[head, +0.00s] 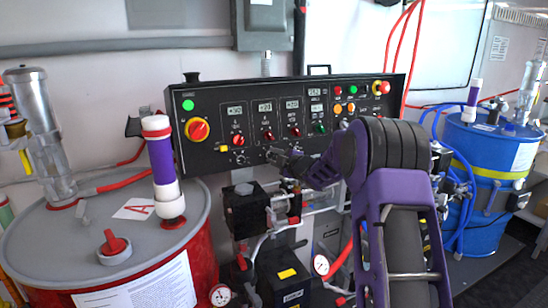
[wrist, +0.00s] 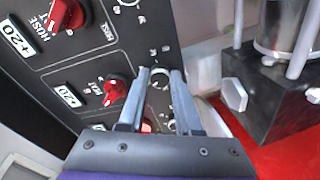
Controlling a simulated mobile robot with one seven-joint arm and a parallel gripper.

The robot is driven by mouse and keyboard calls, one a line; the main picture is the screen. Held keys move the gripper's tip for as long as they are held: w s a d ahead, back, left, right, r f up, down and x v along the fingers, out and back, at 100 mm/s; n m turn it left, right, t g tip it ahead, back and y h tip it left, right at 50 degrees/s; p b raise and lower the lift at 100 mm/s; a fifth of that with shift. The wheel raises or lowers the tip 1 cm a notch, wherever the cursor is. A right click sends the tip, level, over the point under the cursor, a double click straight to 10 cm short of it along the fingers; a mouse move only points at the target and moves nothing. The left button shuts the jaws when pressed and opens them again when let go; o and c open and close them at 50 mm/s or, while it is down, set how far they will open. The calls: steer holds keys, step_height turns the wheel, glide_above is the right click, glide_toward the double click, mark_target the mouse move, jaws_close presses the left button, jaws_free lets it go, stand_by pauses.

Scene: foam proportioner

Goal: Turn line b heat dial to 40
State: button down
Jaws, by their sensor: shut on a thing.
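The black control panel (head: 345,148) carries a row of red dials. The middle red dial (head: 268,135), labelled heat, appears to be line B's. In the wrist view this red dial (wrist: 115,91) sits left of my fingers, beside a display (wrist: 68,96) reading about 20. Its exact pointer setting is too small to read. My gripper (head: 273,156) is at the panel's lower edge, below that dial and off it. In the wrist view its two fingers (wrist: 160,74) stand a little apart, closed on a small round metal-rimmed fitting (wrist: 160,78), partly hidden; its kind is unclear.
The hose dial (wrist: 66,15) and its +20 display (wrist: 20,38) are nearby. A dark block with metal bolts (wrist: 262,97) stands close on the wrist view's right. A red drum (head: 110,240) stands left, a blue drum (head: 485,180) right. Pump fittings (head: 250,210) crowd below the panel.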

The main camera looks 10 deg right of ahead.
steer(key=c, duration=0.6)
jaws_free()
steer(key=v, duration=1.7)
steer(key=shift+s, duration=0.2)
steer(key=shift+d, duration=0.1)
